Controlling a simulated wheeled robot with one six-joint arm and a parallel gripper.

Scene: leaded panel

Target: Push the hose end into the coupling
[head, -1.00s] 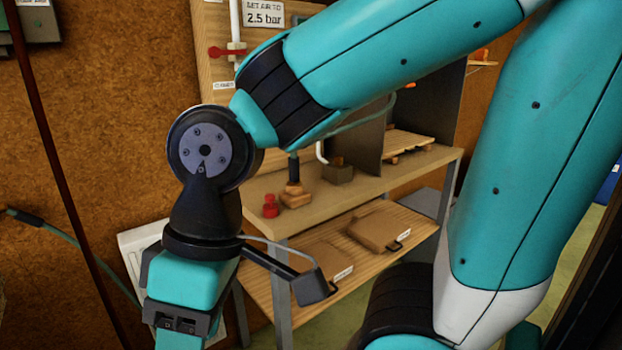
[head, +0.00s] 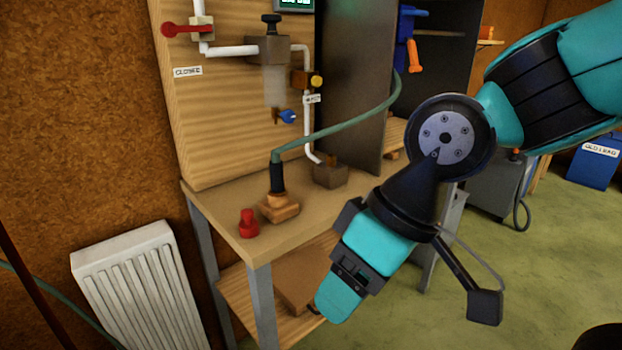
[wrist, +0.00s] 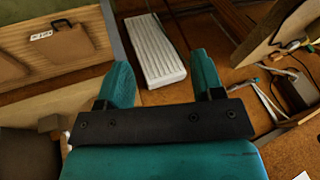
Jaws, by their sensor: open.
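The green hose (head: 340,125) arches from the right side of the panel down to the bench. Its dark end (head: 277,178) points down into a wooden block (head: 279,208) on the bench top and stands about upright. A brown fitting with a yellow round end (head: 316,81) sits on the white pipe above a small label; it may be the coupling, but I cannot tell for sure. My gripper (head: 338,300) hangs in front of the bench, right of and nearer than the hose end. In the wrist view my gripper (wrist: 162,78) has its two fingers wide apart with nothing between them.
A red object (head: 248,223) stands on the bench (head: 222,208) beside the wooden block. A white radiator (head: 140,285) is left of the bench; a red-handled valve (head: 185,30) is on the panel. A dark partition (head: 352,90) stands behind the hose. Floor at right is open.

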